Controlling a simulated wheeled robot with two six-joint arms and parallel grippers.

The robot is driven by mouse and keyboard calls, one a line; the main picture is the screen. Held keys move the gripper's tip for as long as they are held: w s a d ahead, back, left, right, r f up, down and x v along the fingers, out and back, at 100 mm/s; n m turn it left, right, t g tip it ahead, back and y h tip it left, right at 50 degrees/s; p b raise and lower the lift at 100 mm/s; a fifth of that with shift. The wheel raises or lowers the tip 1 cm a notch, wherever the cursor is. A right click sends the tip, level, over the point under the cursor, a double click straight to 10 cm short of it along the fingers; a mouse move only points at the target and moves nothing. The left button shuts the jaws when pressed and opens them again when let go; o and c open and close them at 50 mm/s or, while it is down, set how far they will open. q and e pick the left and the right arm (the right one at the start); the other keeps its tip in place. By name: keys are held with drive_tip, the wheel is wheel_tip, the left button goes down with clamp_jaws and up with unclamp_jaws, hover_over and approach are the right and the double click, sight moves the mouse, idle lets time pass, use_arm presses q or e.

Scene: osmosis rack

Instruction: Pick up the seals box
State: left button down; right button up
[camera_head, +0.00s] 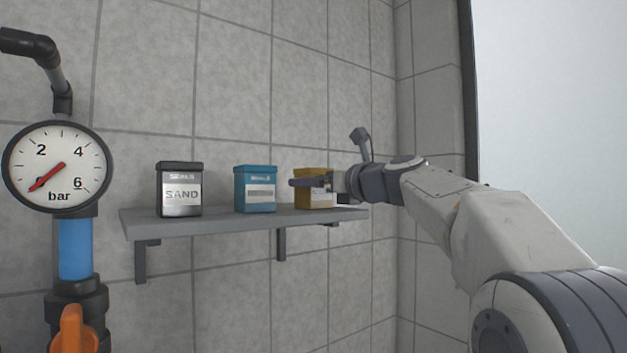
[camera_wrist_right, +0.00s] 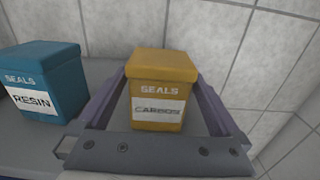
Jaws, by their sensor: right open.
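Three boxes marked SEALS stand on the grey shelf. The yellow one (camera_head: 315,201) is at the right end and reads CARBON in the right wrist view (camera_wrist_right: 158,100). The blue one (camera_head: 255,189) is in the middle and reads RESIN in the wrist view (camera_wrist_right: 42,88). The dark one (camera_head: 180,190) at the left reads SAND. My right gripper (camera_head: 312,182) is open at the yellow box, with one finger on each side of it (camera_wrist_right: 162,82). The box stands upright; I cannot tell whether the fingers touch it. My left gripper is not in view.
The shelf (camera_head: 228,219) is fixed to a tiled wall on brackets, and a side wall meets it at the right. A pressure gauge (camera_head: 57,167) on a pipe with an orange valve handle (camera_head: 73,330) stands at the left. A gap separates the yellow and blue boxes.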

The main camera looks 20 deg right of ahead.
drive_tip(key=shift+w+a, duration=0.2)
drive_tip(key=shift+w, duration=0.25)
drive_tip(key=c, duration=1.4)
drive_tip(key=shift+r, duration=0.1)
